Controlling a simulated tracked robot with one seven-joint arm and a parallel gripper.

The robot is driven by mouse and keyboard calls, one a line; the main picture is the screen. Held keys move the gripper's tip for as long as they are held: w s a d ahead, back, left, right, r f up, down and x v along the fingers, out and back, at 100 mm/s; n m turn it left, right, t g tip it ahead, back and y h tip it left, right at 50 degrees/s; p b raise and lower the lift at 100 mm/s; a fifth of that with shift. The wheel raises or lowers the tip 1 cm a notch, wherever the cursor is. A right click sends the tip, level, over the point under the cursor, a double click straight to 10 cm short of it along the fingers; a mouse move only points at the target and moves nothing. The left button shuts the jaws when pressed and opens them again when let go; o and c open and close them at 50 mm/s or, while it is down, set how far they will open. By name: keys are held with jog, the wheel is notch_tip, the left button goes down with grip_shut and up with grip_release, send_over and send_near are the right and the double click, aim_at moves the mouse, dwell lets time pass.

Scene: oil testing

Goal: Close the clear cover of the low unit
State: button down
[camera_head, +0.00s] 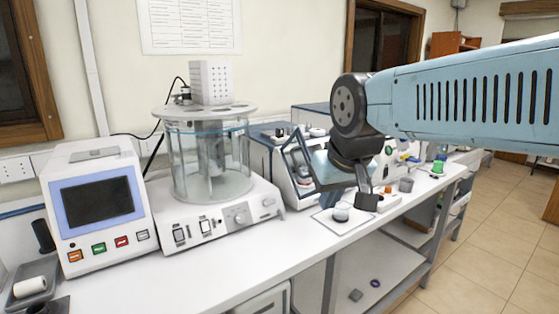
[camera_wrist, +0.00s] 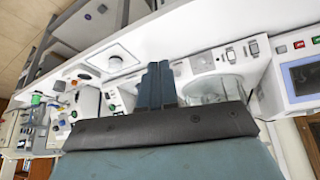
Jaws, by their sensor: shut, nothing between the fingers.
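The low unit (camera_head: 296,186) is a white and blue box on the bench, right of the glass-cylinder apparatus. Its clear cover (camera_head: 297,160) has a dark frame and stands raised and tilted above it. A bluish pane beside the frame is partly overlapped by my wrist; I cannot tell exactly where the cover ends. My gripper (camera_head: 367,200) points down, to the right of the cover, with its fingers together and empty. In the wrist view the closed fingers (camera_wrist: 157,85) point toward the bench and hide part of the equipment behind them. Contact with the cover cannot be told.
The glass-cylinder apparatus (camera_head: 212,160) and a screen unit (camera_head: 98,205) stand to the left. More small items, including a green-topped one (camera_head: 438,165), lie to the right.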

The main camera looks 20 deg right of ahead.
jog(key=w+a+r+n+g+h, duration=0.1)
jog(key=w+a+r+h, duration=0.15)
jog(key=w, duration=0.85)
jog(key=w+a+r+n+h, duration=0.1)
jog(key=w+a+r, duration=0.25)
jog(key=w, duration=0.75)
jog(key=w+d+f, duration=0.4)
jog(key=d+f, duration=0.3)
jog(key=f, duration=0.1)
jog(key=shift+w+f, duration=0.2)
jog(key=shift+w, duration=0.05)
